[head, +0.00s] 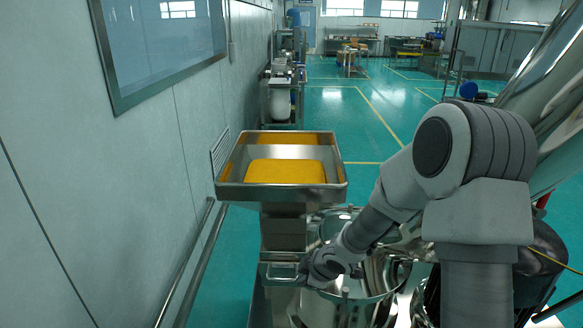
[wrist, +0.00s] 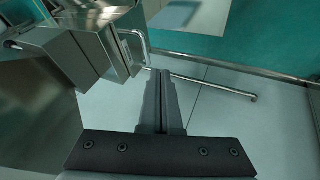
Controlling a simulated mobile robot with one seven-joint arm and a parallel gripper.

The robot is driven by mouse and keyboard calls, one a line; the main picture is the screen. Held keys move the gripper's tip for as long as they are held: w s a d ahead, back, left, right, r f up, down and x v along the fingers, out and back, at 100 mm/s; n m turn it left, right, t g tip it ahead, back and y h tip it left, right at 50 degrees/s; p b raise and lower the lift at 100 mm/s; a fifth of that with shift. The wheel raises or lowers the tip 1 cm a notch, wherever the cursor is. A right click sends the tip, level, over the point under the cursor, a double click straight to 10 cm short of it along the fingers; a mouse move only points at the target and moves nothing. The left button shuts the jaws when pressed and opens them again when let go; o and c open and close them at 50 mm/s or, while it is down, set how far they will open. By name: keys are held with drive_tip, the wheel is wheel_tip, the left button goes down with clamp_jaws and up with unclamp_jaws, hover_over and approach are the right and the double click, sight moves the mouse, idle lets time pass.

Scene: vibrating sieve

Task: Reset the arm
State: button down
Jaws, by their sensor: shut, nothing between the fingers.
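My arm reaches down and to the left in the head view, and its end (head: 322,268) is beside a metal bar handle below the tray. In the wrist view my gripper (wrist: 164,74) is shut, its two fingers together with nothing between them. The bar handle (wrist: 135,32) shows just beyond the fingertips, to their left. In the head view the handle (head: 283,279) is left of my gripper. I cannot tell whether the fingers touch it. The fingertips are hard to make out in the head view.
A steel tray (head: 231,188) with yellow material (head: 286,171) stands above the handle. Shiny steel vessels (head: 372,290) lie below my arm. A wall with a rail (head: 203,262) runs along the left. Green floor (head: 335,122) is open farther back.

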drive_tip(key=s+d+r+m+h, duration=0.2)
drive_tip(key=d+r+m, duration=0.15)
drive_tip(key=r, duration=0.25)
drive_tip(key=s+d+r+m+t+h, duration=0.1)
drive_tip(key=s+d+r+m, duration=0.1)
drive_tip(key=s+d+r, duration=0.3)
drive_tip(key=d+r+m+h, duration=0.2)
drive_tip(key=d+r, duration=0.1)
drive_tip(key=r, duration=0.4)
drive_tip(key=s+r+m, duration=0.4)
drive_tip(key=s, duration=0.6)
drive_tip(key=s+r+m+g+y, duration=0.1)
drive_tip(key=s+r+m, duration=0.2)
drive_tip(key=s, duration=0.7)
drive_tip(key=shift+a+r+m, duration=0.4)
drive_tip(key=shift+m, duration=0.35)
drive_tip(key=shift+a, duration=0.2)
